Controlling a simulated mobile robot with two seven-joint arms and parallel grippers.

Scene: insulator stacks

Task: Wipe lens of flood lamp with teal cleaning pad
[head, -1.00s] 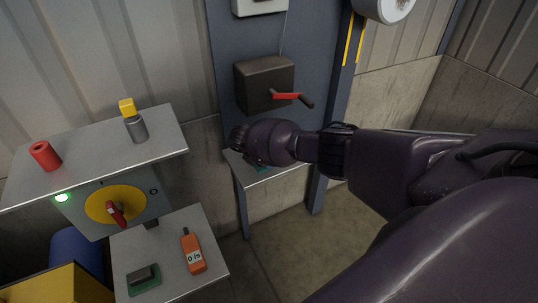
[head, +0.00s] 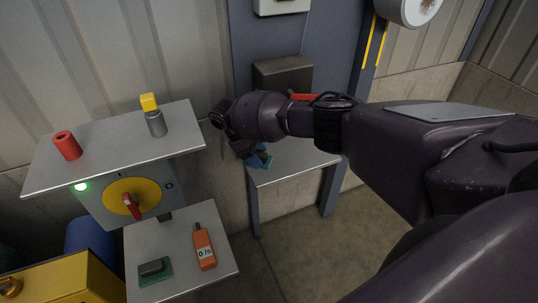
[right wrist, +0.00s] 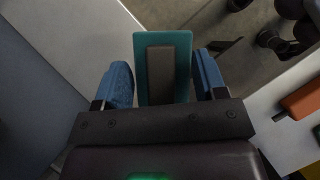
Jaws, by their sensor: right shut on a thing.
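The teal cleaning pad (right wrist: 141,61), a flat plate with a dark block on it, is between the blue fingers of my right gripper (right wrist: 164,82) in the right wrist view. The gripper is shut on it. In the head view my right gripper (head: 258,160) points down by the small grey table, its tips partly hidden by my wrist; I cannot tell whether the pad touches the table. A round white lamp (head: 412,10) with a brown-smudged face, apparently the flood lamp, is at the top right, cut by the frame edge. My left gripper is out of view.
The small grey table (head: 300,162) stands before a blue panel with a dark box (head: 283,72) and red-handled lever. At left, a shelf (head: 100,155) holds red and yellow-capped cylinders. A lower shelf holds an orange meter (head: 203,246) and a green pad (head: 155,272).

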